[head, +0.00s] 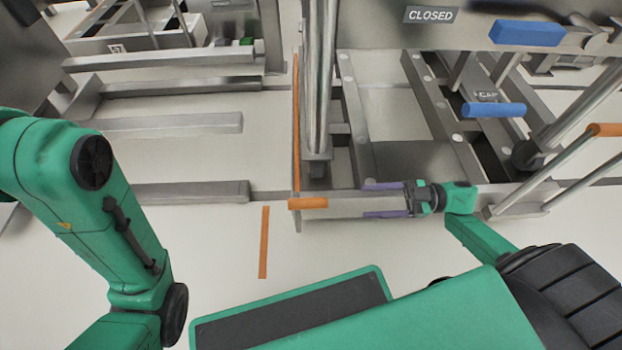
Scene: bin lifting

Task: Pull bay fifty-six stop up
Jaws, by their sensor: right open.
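A flat steel bar (345,206) with an orange end (308,203) lies low across the front of the middle bay; it looks like the stop, but no bay number is readable on it. My right gripper (366,200) comes in from the right along this bar. Its two purple fingers are apart, one along the far edge and one along the near edge of the bar. I cannot tell whether they touch it. The gripper hides the bar's right part. My left arm shows at the left, but its gripper is out of view.
A steel frame with rails (425,105) stands behind the bar. Blue handles (527,33) (494,110) and a CLOSED sign (431,15) are at the upper right. Another orange-ended bar (605,130) is at the right edge. An orange strip (264,242) marks clear floor.

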